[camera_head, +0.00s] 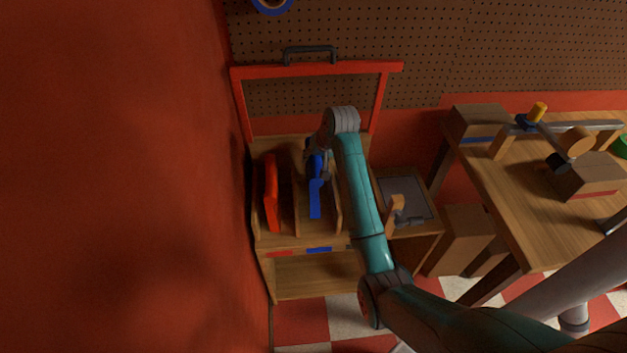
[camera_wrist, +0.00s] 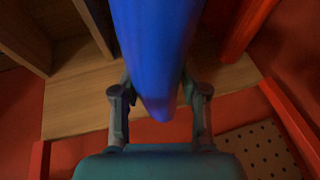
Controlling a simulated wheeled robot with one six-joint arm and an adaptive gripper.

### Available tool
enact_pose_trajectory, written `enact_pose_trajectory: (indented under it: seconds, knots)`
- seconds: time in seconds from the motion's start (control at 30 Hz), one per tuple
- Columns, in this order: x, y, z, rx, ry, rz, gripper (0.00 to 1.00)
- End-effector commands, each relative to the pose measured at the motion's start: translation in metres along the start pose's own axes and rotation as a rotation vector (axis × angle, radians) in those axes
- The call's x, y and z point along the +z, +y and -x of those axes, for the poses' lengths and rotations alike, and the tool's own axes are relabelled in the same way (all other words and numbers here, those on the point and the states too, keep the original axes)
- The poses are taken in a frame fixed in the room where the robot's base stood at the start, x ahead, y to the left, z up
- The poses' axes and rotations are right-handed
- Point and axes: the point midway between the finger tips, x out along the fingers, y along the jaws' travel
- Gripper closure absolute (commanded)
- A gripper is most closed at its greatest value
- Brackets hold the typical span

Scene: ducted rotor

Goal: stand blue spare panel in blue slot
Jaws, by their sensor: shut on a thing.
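The blue spare panel (camera_head: 315,197) is in the right part of the wooden rack, upright, in the head view. It fills the middle of the wrist view (camera_wrist: 155,55) between my fingers. My gripper (camera_head: 317,160) is shut on its far end; it also shows in the wrist view (camera_wrist: 160,98). The blue slot is marked by a blue strip (camera_head: 319,250) on the rack's front edge, in line with the panel. I cannot tell whether the panel's lower edge touches the rack floor.
A red panel (camera_head: 271,192) stands in the left compartment, above a red strip (camera_head: 281,253). Wooden dividers (camera_head: 300,208) stand close beside the blue panel. A red frame with a handle (camera_head: 310,53) rises behind the rack. A workbench (camera_head: 505,190) is at the right.

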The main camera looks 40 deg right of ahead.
Motion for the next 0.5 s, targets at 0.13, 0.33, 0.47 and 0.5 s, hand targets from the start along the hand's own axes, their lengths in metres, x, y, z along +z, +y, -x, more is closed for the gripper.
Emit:
enact_pose_trajectory:
  seconds: [0.13, 0.33, 0.47, 0.5]
  knots:
    - [0.007, 0.005, -0.016, 0.000, 0.000, 0.000, 1.00]
    - [0.011, 0.008, -0.028, 0.000, 0.001, 0.000, 1.00]
    - [0.018, 0.013, -0.043, 0.000, -0.001, 0.000, 1.00]
    - [0.020, 0.014, -0.048, 0.000, 0.000, 0.000, 1.00]
